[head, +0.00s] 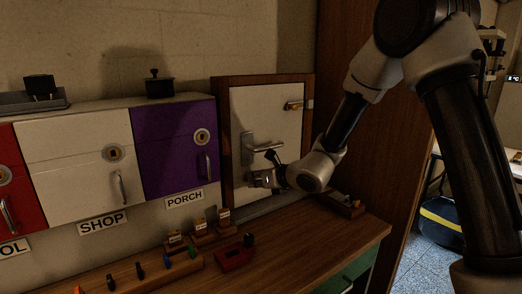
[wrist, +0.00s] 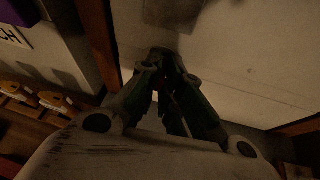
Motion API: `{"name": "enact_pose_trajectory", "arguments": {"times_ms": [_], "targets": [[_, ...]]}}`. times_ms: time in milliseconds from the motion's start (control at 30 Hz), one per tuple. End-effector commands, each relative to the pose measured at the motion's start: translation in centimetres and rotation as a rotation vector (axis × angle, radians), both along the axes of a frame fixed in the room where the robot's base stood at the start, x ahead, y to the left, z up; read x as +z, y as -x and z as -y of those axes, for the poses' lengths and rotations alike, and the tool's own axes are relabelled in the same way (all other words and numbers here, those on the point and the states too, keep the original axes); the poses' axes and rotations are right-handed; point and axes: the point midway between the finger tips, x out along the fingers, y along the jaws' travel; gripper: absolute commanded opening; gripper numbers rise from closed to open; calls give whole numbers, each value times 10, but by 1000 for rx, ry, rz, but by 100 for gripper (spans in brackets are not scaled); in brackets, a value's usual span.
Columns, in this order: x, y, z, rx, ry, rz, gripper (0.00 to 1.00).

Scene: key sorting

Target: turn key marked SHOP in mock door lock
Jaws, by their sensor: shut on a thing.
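The mock door (head: 285,122) is a pale panel in a brown wooden frame, with a metal lever handle (head: 265,147) and a brass latch (head: 294,105) higher up at the right. My gripper (head: 252,179) is at the door face, just below the handle. In the wrist view, my gripper's fingers (wrist: 166,62) come together in front of the pale door, just under a grey plate (wrist: 174,12). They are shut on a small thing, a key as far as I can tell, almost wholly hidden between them. Its mark cannot be read. The keyhole is hidden too.
Red, white and purple cabinets (head: 172,125) with round locks stand at the left, labelled SHOP (head: 102,223) and PORCH (head: 185,199). Tagged wooden blocks (head: 200,228), a key rack (head: 145,279) and a red tray (head: 234,258) occupy the bench (head: 310,240). Its front right is clear.

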Motion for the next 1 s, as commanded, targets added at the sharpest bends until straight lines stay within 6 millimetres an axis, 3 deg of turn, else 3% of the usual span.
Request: {"name": "enact_pose_trajectory", "arguments": {"times_ms": [367, 400, 533, 1000], "targets": [[2, -2, -2, -3, 91, 68, 0], [2, -2, -1, -3, 90, 69, 11], [3, -2, -2, -3, 90, 68, 32], [6, 4, 3, -2, 91, 68, 32]]}}
